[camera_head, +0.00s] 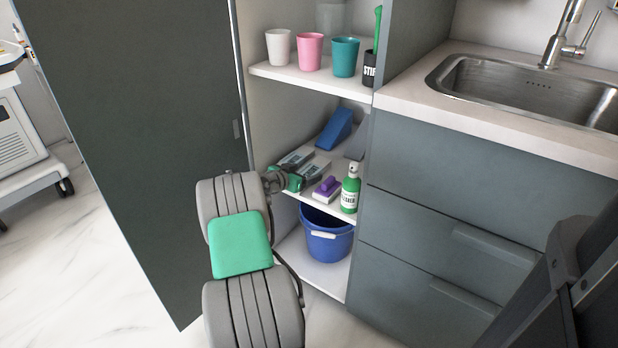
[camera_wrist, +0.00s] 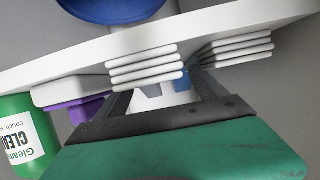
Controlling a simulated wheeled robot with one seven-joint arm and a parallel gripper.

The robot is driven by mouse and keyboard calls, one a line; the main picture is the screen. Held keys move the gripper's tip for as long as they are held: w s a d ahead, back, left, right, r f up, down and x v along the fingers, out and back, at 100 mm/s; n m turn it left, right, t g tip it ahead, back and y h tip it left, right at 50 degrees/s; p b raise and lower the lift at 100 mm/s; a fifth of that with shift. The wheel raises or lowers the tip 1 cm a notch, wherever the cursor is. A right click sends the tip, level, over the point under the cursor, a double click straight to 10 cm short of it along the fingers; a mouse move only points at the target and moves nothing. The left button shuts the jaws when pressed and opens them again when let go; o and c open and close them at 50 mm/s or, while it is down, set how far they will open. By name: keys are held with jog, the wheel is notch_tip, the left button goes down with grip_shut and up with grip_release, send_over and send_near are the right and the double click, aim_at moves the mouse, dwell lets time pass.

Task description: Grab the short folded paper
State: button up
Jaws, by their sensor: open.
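I cannot tell which is shorter. My gripper (camera_head: 281,180) is open at the shelf's front edge.
A blue wedge (camera_head: 335,130) lies behind. A blue bucket (camera_head: 327,240) is below; cups (camera_head: 311,50) are above. The dark cabinet door (camera_head: 150,130) is open on the left.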

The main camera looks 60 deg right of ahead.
jog(key=shift+s+a+f, duration=0.1)
jog(key=shift+a+f, duration=0.05)
jog(key=shift+f, duration=0.3)
jog(key=shift+s+a+f, duration=0.1)
jog(key=shift+f, duration=0.3)
jog(key=shift+c, duration=0.6)
jog(key=shift+d+r, duration=0.15)
jog(key=shift+r, duration=0.15)
jog(key=c, duration=1.3)
